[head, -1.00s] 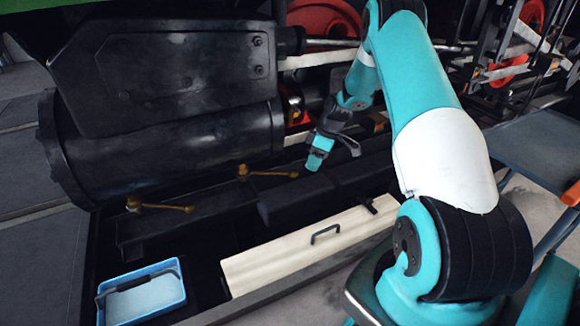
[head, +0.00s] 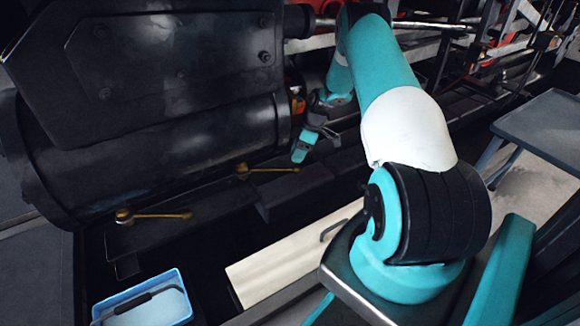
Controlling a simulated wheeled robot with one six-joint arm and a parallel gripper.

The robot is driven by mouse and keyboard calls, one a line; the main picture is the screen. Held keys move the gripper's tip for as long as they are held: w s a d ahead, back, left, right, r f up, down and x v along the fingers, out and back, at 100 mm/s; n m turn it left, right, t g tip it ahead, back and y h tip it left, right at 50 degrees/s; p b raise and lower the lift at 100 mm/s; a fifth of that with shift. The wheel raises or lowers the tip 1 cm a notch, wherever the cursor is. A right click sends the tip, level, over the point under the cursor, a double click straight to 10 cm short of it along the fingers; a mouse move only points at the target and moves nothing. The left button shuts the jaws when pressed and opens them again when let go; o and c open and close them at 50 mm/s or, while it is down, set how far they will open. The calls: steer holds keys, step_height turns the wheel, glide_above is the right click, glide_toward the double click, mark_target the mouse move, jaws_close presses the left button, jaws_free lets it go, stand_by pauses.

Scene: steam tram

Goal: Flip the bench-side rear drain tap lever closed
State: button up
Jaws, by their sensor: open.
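Two brass drain tap levers show below the black cylinder (head: 165,150). One lever (head: 272,170) is at the right, near the cylinder's right end; the other lever (head: 160,215) is at the lower left. Each runs from a round brass pivot on its left out to the right, roughly level in the picture. I cannot tell which one is the rear tap. My gripper (head: 315,145) is open and empty. It points down, above and to the right of the right lever's tip, apart from it. Neither lever is hidden by my arm.
A cream box lid (head: 265,275) with a dark handle lies in front of the levers, partly behind my base. A grey table (head: 550,125) is at the right. Dark ledges run beneath the levers.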

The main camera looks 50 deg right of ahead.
mark_target(276, 170)
steer(key=b+x, duration=0.2)
steer(key=x, duration=0.2)
steer(key=shift+f, duration=0.4)
jaws_close()
